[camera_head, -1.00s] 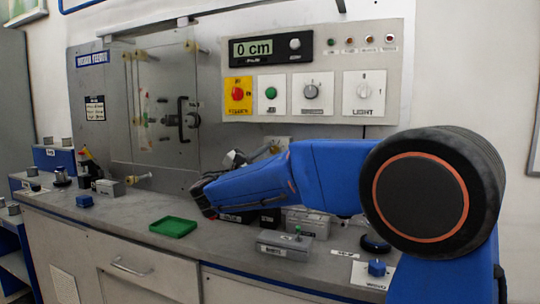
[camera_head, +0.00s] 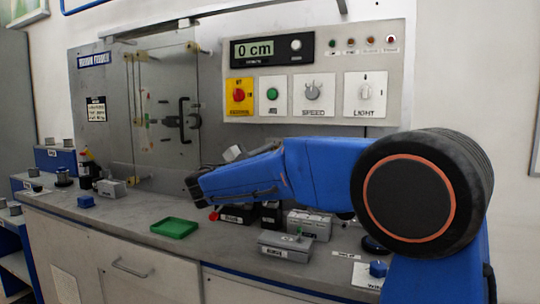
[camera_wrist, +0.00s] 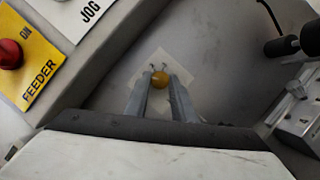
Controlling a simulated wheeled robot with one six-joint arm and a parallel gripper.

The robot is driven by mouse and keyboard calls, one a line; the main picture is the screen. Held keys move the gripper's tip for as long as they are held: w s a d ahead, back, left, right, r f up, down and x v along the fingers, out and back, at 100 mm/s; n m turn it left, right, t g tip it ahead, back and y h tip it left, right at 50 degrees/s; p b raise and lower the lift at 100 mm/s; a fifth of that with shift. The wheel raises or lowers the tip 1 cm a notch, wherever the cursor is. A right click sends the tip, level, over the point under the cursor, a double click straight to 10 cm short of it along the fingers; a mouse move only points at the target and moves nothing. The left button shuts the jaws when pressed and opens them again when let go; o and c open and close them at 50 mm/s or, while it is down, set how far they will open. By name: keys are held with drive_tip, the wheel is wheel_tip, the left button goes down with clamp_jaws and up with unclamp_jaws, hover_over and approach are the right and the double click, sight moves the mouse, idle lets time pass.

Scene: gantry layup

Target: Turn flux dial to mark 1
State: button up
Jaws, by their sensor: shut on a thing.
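A small round yellow knob (camera_wrist: 160,78) stands on a pale square plate (camera_wrist: 172,62) in the wrist view. Two dark marks show on the plate just beyond the knob; no lettering is readable, so I cannot confirm its name. My gripper (camera_wrist: 160,76) has one finger on each side of the knob and is shut on it. In the head view my blue arm reaches below the control panel (camera_head: 386,27), and the knob is hidden there.
The panel carries a red feeder button (camera_head: 239,95), green jog button (camera_head: 272,94), speed dial (camera_head: 313,91) and light dial (camera_head: 365,91). A green tray (camera_head: 174,228) and grey box (camera_head: 286,245) stand on the bench. In the wrist view, the panel edge is close at left and dark fittings (camera_wrist: 305,42) at right.

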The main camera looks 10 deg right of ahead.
drive_tip(key=o, duration=1.1)
drive_tip(key=shift+c, duration=0.2)
drive_tip(key=v, duration=1.7)
drive_tip(key=shift+a, duration=0.15)
drive_tip(key=shift+s, duration=0.15)
